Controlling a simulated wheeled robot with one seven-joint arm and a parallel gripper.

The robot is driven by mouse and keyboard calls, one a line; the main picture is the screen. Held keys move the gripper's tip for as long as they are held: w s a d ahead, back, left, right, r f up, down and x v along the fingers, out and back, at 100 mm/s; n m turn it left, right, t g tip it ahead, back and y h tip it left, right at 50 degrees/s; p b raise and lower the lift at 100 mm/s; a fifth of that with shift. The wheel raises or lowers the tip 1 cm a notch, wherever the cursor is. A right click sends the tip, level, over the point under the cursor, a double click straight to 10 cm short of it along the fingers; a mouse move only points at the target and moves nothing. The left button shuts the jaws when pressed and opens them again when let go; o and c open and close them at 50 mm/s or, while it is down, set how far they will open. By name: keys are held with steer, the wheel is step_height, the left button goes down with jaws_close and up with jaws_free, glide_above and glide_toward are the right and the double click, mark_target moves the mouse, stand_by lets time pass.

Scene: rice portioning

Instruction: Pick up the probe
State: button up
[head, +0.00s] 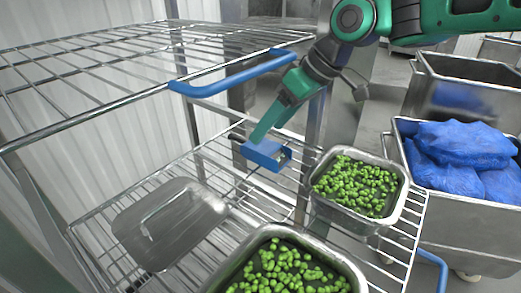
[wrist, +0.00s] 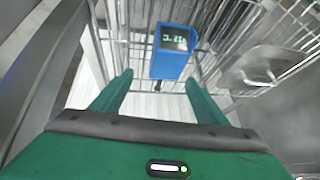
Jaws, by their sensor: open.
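The probe (head: 264,155) is a blue box-shaped device at the back of the lower wire shelf. In the wrist view the probe (wrist: 171,66) shows a dark display with pale digits and a short dark stub at its lower end. My gripper (head: 257,136) reaches down to it from the upper right, its green fingers partly overlapping the probe in the head view. In the wrist view my open gripper (wrist: 159,79) has one finger on each side, with the probe ahead between and beyond the tips. I cannot tell whether a finger touches it.
Two metal pans of green vegetables, one behind (head: 397,209) and one in front (head: 218,270), stand on the lower shelf. A metal lid (head: 185,225) lies at left. The upper wire shelf (head: 95,92) has a blue front handle (head: 230,79). A cart (head: 450,225) with blue bags stands right.

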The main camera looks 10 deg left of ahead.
mark_target(254, 148)
steer(key=x, duration=0.5)
steer(key=shift+s+a+r, duration=0.15)
steer(key=shift+a+r, duration=0.1)
steer(key=shift+a, duration=0.05)
steer(key=c, duration=1.1)
steer(key=shift+r, duration=0.1)
